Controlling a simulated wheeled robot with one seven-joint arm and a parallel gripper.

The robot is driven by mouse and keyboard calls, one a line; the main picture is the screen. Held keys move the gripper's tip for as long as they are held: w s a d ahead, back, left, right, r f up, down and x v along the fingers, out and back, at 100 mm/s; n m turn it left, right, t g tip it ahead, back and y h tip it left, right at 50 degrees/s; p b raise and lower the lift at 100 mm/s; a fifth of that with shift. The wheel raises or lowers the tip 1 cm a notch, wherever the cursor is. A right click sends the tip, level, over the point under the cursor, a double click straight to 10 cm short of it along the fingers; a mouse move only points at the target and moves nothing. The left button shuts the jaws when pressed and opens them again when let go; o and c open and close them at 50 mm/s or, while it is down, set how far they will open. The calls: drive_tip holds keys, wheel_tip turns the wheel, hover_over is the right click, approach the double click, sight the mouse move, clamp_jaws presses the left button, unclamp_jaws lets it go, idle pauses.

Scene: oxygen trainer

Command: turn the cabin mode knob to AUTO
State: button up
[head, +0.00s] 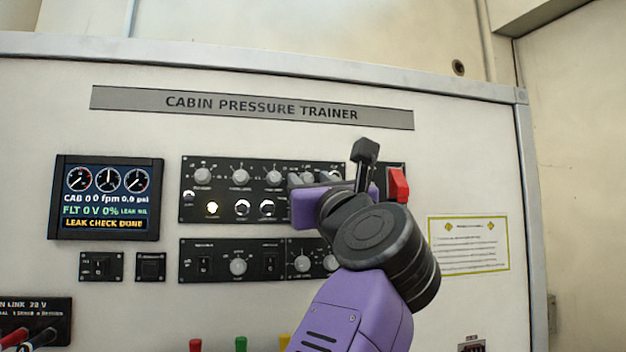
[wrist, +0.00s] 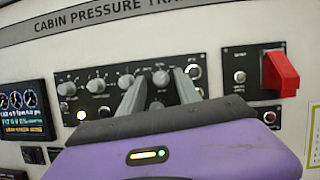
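The upper black control panel (head: 222,217) carries a row of grey knobs (head: 239,176). Their labels are too small to read, so I cannot tell which one is the cabin mode knob. My gripper (wrist: 158,77) is at the right part of this panel, its two grey fingers spread apart. One knob (wrist: 160,78) shows between the fingertips in the wrist view. I cannot tell whether the fingers touch it or are still short of it. In the head view my gripper and wrist hide part of the panel's right end.
A red switch cover (head: 399,184) stands out just right of my gripper. A display (head: 106,198) at left reads LEAK CHECK DONE. A lower panel (head: 220,272) holds more switches and knobs. A lit yellow lamp (head: 211,207) sits on the upper panel. A paper placard (head: 468,245) is at right.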

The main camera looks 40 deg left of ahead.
clamp_jaws()
